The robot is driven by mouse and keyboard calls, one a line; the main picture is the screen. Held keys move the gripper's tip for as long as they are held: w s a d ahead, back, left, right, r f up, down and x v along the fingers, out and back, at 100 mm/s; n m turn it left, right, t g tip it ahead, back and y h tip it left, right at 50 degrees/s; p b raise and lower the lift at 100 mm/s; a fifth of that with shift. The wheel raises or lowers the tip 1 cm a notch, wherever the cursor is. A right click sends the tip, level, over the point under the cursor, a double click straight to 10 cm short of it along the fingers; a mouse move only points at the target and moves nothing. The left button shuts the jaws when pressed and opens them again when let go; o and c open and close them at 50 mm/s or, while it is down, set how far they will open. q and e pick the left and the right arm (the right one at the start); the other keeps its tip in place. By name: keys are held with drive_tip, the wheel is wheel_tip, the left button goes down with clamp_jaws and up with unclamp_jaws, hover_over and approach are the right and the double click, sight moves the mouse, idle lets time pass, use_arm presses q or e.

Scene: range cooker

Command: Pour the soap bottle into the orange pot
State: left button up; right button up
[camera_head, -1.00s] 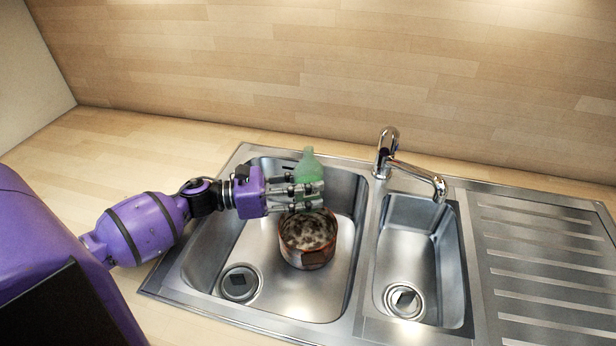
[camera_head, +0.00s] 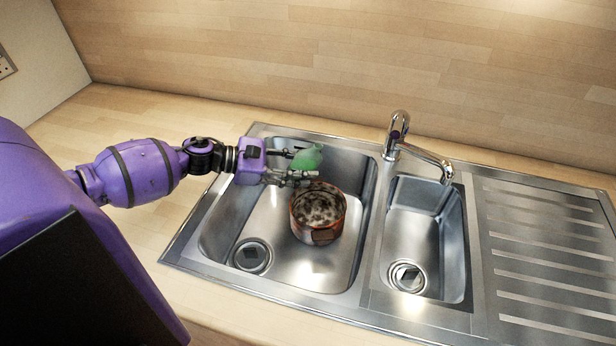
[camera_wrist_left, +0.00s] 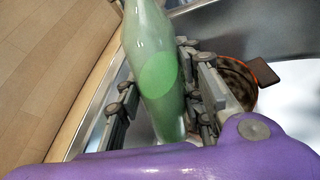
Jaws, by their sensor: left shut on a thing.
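The green soap bottle (camera_head: 308,157) is held by my left gripper (camera_head: 296,164) over the back part of the large left sink basin. In the head view the bottle is tilted, its narrow end towards the right; the fingers hide part of it. In the left wrist view the bottle (camera_wrist_left: 155,75) lies between the two fingers (camera_wrist_left: 160,95). The orange pot (camera_head: 319,233) stands upright in the large basin, just below and right of the gripper in the picture. Its inside looks dirty with dark and pale patches. Part of the pot (camera_wrist_left: 240,88) shows behind the right-hand finger in the wrist view. My right gripper is not in view.
A chrome tap (camera_head: 398,135) stands behind the divider, its spout over the small right basin (camera_head: 427,240). A ribbed steel drainer (camera_head: 545,255) lies at the right. A wooden wall (camera_head: 300,60) rises behind the counter (camera_head: 135,120).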

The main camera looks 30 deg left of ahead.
use_arm(q)
drive_tip(key=shift+a+r+y, duration=0.15)
drive_tip(key=shift+a+y, duration=0.15)
drive_tip(key=shift+a, duration=0.05)
idle(0.8)
drive_tip(key=shift+a+m+p, duration=0.2)
drive_tip(key=shift+m+p, duration=0.15)
drive_tip(key=shift+m, duration=0.05)
drive_tip(key=shift+y, duration=0.3)
drive_tip(key=shift+a, duration=0.15)
drive_tip(key=shift+a, duration=0.1)
idle(0.3)
drive_tip(key=shift+w, duration=0.1)
drive_tip(key=shift+a+m+y, duration=0.3)
drive_tip(key=shift+m+y, duration=0.1)
drive_tip(key=shift+y, duration=0.1)
drive_tip(key=shift+a+p, duration=0.1)
drive_tip(key=shift+p, duration=0.2)
